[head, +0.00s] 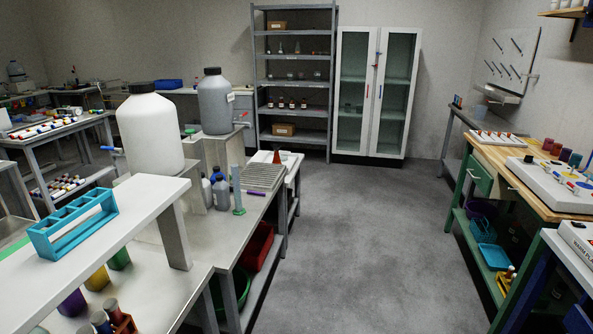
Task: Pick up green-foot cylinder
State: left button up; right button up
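A tall, slim graduated cylinder (237,187) with a green foot (239,211) stands upright on the grey-white bench (208,237), near its right edge. It looks empty, but it is too small to be sure. Its body is bluish-grey and translucent. Neither of my grippers is in the head view, so nothing shows of whether they are open or shut.
Grey bottles (221,192) stand left of the cylinder, and a purple marker (256,192) lies to its right beside a ribbed grey tray (265,176). A raised shelf with a blue rack (72,240) is at front left. The floor (365,230) is clear.

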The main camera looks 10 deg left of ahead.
aim_at(239, 210)
jog(key=i, duration=1.85)
jog(key=u, duration=1.4)
